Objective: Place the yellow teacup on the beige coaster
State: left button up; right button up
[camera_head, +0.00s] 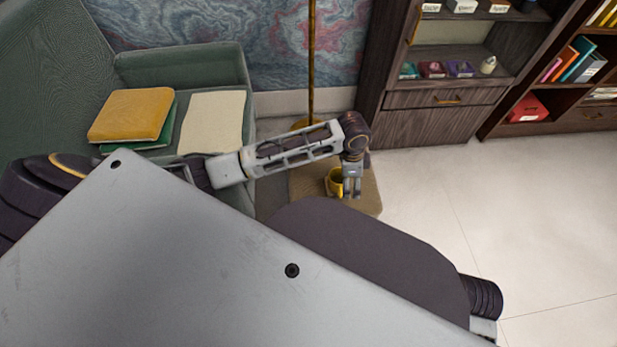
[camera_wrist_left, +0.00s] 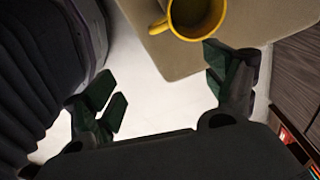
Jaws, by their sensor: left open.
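The yellow teacup (camera_head: 334,182) stands upright on a tan square surface (camera_head: 368,198), partly hidden by my left gripper (camera_head: 352,190). In the left wrist view the teacup (camera_wrist_left: 197,18) is at the top edge, cut off, with its handle to the left, and looks empty. My left gripper (camera_wrist_left: 165,90) is open there, its green-padded fingers apart with nothing between them. The cup lies beyond the fingertips, nearer the right finger. I cannot make out a separate beige coaster for certain; a flat beige sheet (camera_head: 215,120) lies on the green sofa. My right gripper is not in view.
Yellow and green books (camera_head: 132,116) lie on the green sofa (camera_head: 190,64) at the left. A thin brass pole (camera_head: 311,60) rises behind the cup. Dark wooden shelves (camera_head: 445,125) stand at the back right. The pale floor (camera_head: 520,220) to the right is clear.

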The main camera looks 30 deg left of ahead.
pick_arm(q)
jog(key=shift+s+d+n+t+h, duration=1.05)
jog(key=shift+s+d+n, duration=1.15)
jog(key=shift+s, duration=2.45)
jog(key=s+a+n+t+y, duration=0.1)
jog(key=s+a+n, duration=0.5)
jog(key=s+a, duration=0.2)
jog(key=a, duration=0.2)
jog(key=shift+a+f+n, duration=0.25)
jog(key=shift+a+n, duration=0.05)
jog(key=shift+a, duration=0.05)
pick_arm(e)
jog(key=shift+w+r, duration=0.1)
pick_arm(q)
jog(key=shift+f+p, duration=0.1)
jog(key=shift+p, duration=0.25)
